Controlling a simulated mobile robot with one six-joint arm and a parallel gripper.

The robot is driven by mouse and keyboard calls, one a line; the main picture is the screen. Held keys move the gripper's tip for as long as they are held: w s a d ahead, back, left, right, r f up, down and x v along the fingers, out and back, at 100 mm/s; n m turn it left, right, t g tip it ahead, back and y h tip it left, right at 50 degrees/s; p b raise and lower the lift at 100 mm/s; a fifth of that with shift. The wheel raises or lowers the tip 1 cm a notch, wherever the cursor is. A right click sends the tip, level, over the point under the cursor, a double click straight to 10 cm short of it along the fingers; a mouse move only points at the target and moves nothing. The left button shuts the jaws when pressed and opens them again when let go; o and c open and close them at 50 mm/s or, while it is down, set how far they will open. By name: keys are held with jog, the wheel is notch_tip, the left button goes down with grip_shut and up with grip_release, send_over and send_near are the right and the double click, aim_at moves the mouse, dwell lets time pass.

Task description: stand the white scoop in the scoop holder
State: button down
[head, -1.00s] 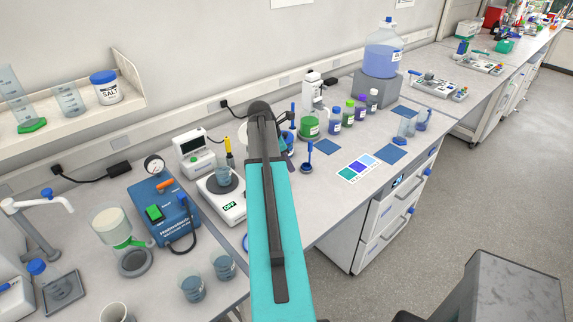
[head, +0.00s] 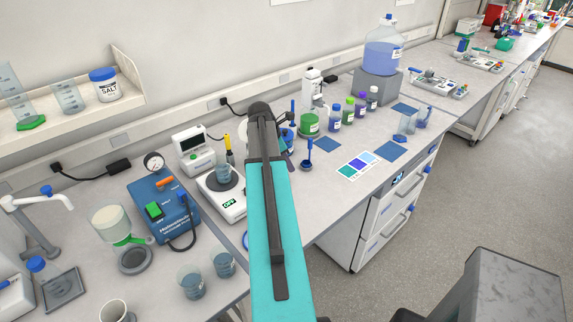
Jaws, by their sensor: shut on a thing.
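My teal arm (head: 266,230) reaches from the bottom of the head view to the bench, and its dark far end hides what lies behind it. My gripper is hidden behind this arm, so its jaws and anything in them do not show. I cannot make out the white scoop. A pale rounded edge shows just left of the arm's far end, too covered to identify. I cannot pick out the scoop holder for certain. A small dark blue item with an upright handle (head: 306,165) stands right of the arm, and a blue upright stick shows behind it.
A balance (head: 224,202) with a beaker and a blue pump (head: 165,212) stand left of my arm. Several bottles (head: 334,120) and a green-filled container (head: 310,125) stand right of it. A colour card (head: 358,167) and blue mats (head: 391,152) lie near the front edge.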

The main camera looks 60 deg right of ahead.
jog(key=shift+f, duration=0.35)
jog(key=c, duration=1.7)
grip_release()
jog(key=shift+r, duration=0.2)
jog(key=b+v, duration=0.4)
jog(key=v, duration=0.9)
jog(key=shift+a+r, duration=0.1)
jog(key=shift+r, duration=0.1)
